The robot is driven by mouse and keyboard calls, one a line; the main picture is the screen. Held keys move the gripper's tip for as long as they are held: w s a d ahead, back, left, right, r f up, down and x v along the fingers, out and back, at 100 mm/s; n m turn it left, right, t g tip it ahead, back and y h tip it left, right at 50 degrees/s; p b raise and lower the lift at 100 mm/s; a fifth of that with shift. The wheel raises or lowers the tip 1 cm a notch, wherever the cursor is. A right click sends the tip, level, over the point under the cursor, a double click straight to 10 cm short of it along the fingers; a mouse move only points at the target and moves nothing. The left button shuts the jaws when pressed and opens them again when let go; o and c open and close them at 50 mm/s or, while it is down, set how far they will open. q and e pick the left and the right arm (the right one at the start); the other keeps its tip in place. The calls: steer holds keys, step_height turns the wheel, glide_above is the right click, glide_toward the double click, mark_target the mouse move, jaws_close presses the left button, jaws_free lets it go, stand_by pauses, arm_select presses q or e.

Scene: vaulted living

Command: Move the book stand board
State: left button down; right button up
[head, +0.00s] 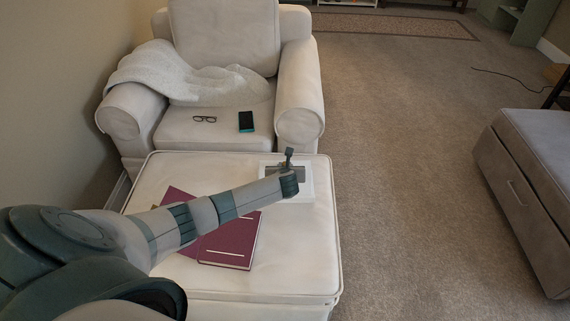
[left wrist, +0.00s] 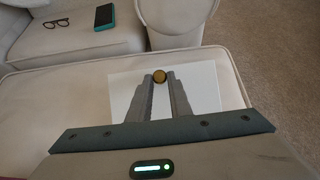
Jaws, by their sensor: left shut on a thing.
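The book stand board, a pale flat rectangular piece with a grey inner area (head: 308,181), is at the far right part of the white ottoman. In the left wrist view its white surface (left wrist: 205,82) shows behind and beside my fingers. My left gripper (head: 288,155) is over it, partly hidden by my own arm. My right gripper is out of view.
Maroon books (head: 235,240) lie on the ottoman (head: 300,265), partly under my arm in the picture. Behind is a cream armchair (head: 225,45) with a blanket (head: 190,75), glasses (head: 205,119) and a phone (head: 246,121). Carpet (head: 410,150) to the right is clear up to a grey ottoman (head: 535,150).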

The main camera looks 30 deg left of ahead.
arm_select(q)
steer(key=shift+w+a+f+g+h+p, duration=0.25)
steer(key=shift+w+g+p, duration=0.2)
steer(key=shift+p, duration=0.3)
steer(key=shift+w+a+f+g+h, duration=0.15)
steer(key=shift+f+g+h, duration=0.1)
steer(key=shift+g, duration=0.1)
steer(key=shift+w+a+p, duration=0.1)
steer(key=shift+p, duration=0.25)
steer(key=shift+w+f, duration=0.1)
steer(key=shift+f, duration=0.35)
steer(key=shift+w+a+f, duration=0.2)
steer(key=shift+f, duration=0.15)
steer(key=shift+w+a+f, duration=0.15)
steer(key=shift+w+f, duration=0.05)
steer(key=shift+f, duration=0.2)
steer(key=shift+w+f+b, duration=0.1)
steer(key=shift+f+b, duration=0.1)
steer(key=shift+b, duration=0.1)
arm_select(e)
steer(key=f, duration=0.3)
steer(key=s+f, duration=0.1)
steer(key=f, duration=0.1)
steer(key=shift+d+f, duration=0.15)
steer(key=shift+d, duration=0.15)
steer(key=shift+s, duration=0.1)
